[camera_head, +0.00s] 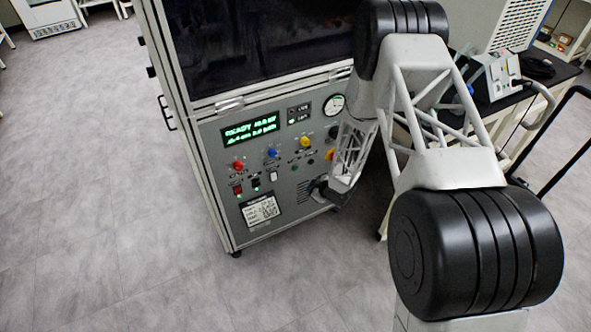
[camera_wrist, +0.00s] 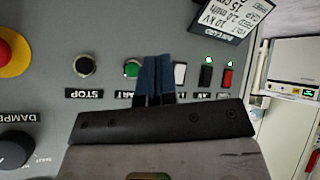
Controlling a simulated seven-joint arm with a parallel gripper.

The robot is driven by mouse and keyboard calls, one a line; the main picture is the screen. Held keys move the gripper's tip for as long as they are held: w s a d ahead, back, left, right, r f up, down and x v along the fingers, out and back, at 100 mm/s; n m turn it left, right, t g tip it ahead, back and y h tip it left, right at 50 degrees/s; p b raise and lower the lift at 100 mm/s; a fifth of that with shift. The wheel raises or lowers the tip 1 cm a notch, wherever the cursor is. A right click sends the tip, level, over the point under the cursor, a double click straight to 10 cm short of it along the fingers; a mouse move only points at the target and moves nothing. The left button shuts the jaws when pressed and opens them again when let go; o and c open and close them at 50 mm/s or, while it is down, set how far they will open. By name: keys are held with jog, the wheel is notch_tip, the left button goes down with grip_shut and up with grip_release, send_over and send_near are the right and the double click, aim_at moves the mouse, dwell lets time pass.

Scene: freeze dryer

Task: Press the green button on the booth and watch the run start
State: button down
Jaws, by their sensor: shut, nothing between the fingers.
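The green button (camera_wrist: 131,68) sits on the booth's grey panel, just left of my fingertips in the wrist view. Its label is partly hidden by my fingers. My gripper (camera_wrist: 154,72) is shut and empty, its blue-grey fingers pointing at the panel between the green button and a white switch (camera_wrist: 180,73). I cannot tell whether the fingertips touch the panel. In the head view the booth (camera_head: 225,170) stands in the middle, with my gripper (camera_head: 319,190) at the lower right of its panel. The green display (camera_head: 250,130) is lit; its first word looks like READY.
A black button (camera_wrist: 84,66) labelled STOP is left of the green one, with a red-and-yellow emergency knob (camera_wrist: 12,53) farther left. A black-topped cart (camera_head: 510,95) stands right of the booth.

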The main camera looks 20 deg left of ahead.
jog(key=shift+w+a, duration=0.1)
jog(key=w+a, duration=0.6)
dwell(0.8)
jog(key=shift+w+a, duration=0.55)
dwell(3.1)
dwell(0.4)
jog(key=shift+s+d, duration=0.55)
dwell(0.3)
jog(key=shift+s+d, duration=1.8)
